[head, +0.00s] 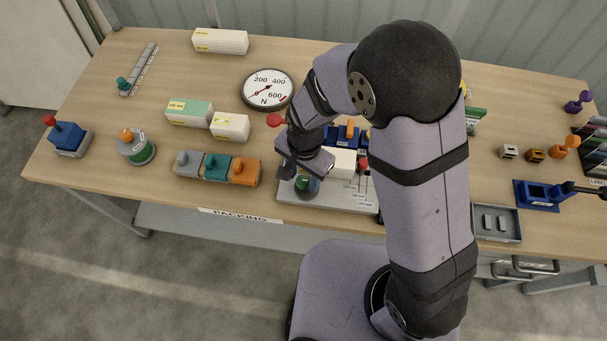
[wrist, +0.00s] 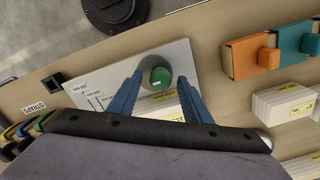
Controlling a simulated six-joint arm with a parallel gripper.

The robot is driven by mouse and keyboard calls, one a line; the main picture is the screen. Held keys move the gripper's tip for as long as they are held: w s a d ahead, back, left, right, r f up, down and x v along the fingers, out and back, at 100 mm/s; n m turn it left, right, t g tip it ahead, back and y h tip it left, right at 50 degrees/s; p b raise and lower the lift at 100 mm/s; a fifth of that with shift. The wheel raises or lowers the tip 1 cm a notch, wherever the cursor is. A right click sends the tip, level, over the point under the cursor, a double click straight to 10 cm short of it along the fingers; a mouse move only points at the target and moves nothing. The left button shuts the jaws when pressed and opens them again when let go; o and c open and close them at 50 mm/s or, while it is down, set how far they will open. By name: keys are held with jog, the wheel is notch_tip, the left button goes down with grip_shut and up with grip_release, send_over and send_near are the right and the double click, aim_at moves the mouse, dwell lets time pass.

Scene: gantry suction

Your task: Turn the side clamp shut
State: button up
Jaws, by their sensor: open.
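A light grey fixture plate (head: 325,201) stands at the front of the table, partly hidden by my arm. A round green knob (head: 302,184) sits on a dark round base at its left end. In the wrist view the green knob (wrist: 160,76) shows between the two blue fingers of my gripper (wrist: 158,80), which are spread apart with gaps on both sides. My gripper (head: 290,172) is just above the knob in the head view. Which part is the side clamp, and how it is turned, I cannot tell. A white block (head: 342,163) and a red knob (head: 364,164) are on the plate.
A teal and orange block row (head: 217,168) lies left of the plate. A round dial (head: 267,89) and white cartons (head: 230,127) stand behind it. A grey tray (head: 497,223) and a blue holder (head: 537,195) are at the right.

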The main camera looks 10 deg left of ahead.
jog(key=c, duration=1.1)
jog(key=shift+o, duration=0.2)
jog(key=n, duration=0.4)
jog(key=shift+n, duration=0.3)
jog(key=n, duration=0.4)
jog(key=shift+a+n+p, duration=0.15)
jog(key=shift+n+p, duration=0.15)
jog(key=shift+p, duration=0.05)
jog(key=n, duration=0.4)
jog(key=shift+n, duration=2.4)
jog(key=shift+a, duration=0.1)
